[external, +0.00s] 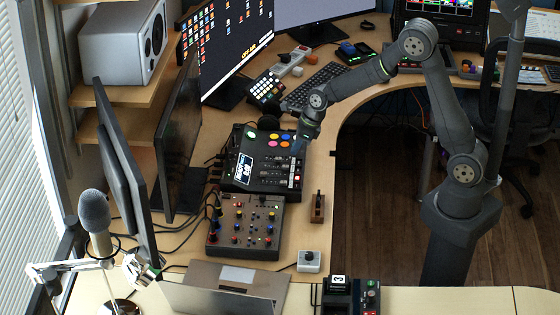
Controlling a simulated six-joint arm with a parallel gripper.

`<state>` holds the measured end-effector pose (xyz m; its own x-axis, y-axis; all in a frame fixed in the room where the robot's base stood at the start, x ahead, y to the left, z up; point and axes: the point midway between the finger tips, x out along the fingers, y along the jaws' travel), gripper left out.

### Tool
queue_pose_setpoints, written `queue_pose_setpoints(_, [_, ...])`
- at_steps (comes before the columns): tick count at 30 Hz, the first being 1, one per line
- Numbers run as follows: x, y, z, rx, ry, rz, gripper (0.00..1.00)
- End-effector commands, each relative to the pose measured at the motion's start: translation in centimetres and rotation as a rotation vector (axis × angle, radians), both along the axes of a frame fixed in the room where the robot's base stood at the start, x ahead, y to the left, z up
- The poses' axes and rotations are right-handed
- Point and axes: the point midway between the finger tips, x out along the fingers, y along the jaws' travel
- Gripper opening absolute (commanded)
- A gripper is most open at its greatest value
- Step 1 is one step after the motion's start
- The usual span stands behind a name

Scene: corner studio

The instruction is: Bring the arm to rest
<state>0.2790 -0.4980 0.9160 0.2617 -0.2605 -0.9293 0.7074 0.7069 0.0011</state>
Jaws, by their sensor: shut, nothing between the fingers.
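My arm rises from its base at the right, bends at the top and reaches left over the desk (328,160). My gripper (299,147) points down at the right edge of a dark control panel with coloured round buttons (262,175). The gripper is small in the picture and holds nothing. I cannot tell whether its tips touch the panel or hover just above it.
A mixer with knobs (243,226), a small wooden lever box (317,207) and a grey button box (309,261) stand nearby. A keyboard (315,88) and a button pad (267,88) lie behind. Monitors, a microphone (95,212) and a laptop (220,298) crowd the left.

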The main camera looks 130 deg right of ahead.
Motion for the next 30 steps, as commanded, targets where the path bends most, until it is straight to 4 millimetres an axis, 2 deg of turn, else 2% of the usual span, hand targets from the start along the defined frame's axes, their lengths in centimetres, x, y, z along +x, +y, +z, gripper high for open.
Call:
queue_pose_setpoints(11, [0.2,-0.1,-0.7,0.003,0.001,0.000,0.00])
queue_pose_setpoints(30, [2.5,-2.4,-9.3,0.003,0.000,0.001,0.00])
